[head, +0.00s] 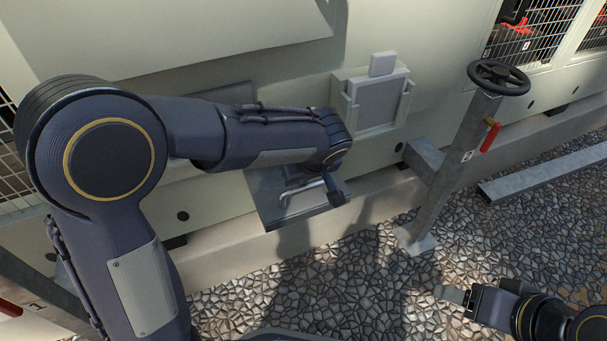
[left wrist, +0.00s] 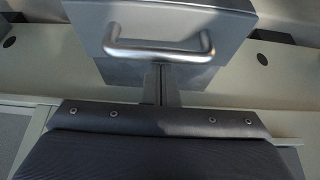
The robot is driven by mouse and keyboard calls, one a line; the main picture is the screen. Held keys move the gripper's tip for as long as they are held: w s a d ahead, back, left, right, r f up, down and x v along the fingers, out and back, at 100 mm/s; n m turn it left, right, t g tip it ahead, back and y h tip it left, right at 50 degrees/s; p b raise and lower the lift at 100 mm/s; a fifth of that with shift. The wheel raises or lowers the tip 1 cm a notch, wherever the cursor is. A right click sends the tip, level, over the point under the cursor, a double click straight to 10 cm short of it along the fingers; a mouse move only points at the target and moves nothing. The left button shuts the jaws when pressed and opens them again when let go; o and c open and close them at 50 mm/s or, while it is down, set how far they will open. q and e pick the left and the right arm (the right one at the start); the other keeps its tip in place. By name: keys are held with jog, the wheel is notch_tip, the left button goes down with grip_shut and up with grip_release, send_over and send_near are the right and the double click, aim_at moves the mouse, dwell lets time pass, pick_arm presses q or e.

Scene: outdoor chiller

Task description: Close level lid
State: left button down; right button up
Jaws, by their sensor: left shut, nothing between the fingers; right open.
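A grey metal lid (head: 262,186) with a bar handle (head: 302,188) stands out from the pale chiller wall, low down and partly hidden by my left arm. In the left wrist view the lid (left wrist: 85,18) fills the top middle, with its silver handle (left wrist: 160,52) across it. My left gripper (left wrist: 162,82) is shut and empty, just below the handle in that view. I cannot tell whether it touches the lid. My right gripper (head: 455,295) is open and empty at the lower right, over the stones, far from the lid.
A pale framed holder (head: 378,102) is on the wall to the right of the lid. A post (head: 455,165) with a black handwheel (head: 498,77) and a red lever (head: 490,136) stands further right. A metal beam (head: 540,170) lies beyond it. Stony ground in front is clear.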

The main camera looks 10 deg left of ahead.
pick_arm(q)
jog(key=shift+w+a+r+p, duration=0.4)
jog(key=shift+w+r, duration=0.2)
jog(key=shift+r, duration=0.05)
jog(key=shift+w+a+r+p, duration=0.35)
jog(key=shift+w+a+r, duration=0.05)
jog(key=shift+w+r, duration=0.2)
jog(key=s+d+r+p, duration=0.3)
jog(key=s+d+r, duration=0.1)
jog(key=s+r, duration=0.2)
jog(key=s+a+m+t+h, duration=0.1)
jog(key=s+a+m+h, duration=0.15)
jog(key=s+a, duration=0.6)
jog(key=s+a+m+t+h, duration=0.15)
jog(key=s+a+h, duration=0.3)
jog(key=s, duration=0.65)
notch_tip(320, 180, up, 32)
jog(key=g+p, duration=0.1)
jog(key=p, duration=3.1)
jog(key=shift+m, duration=0.4)
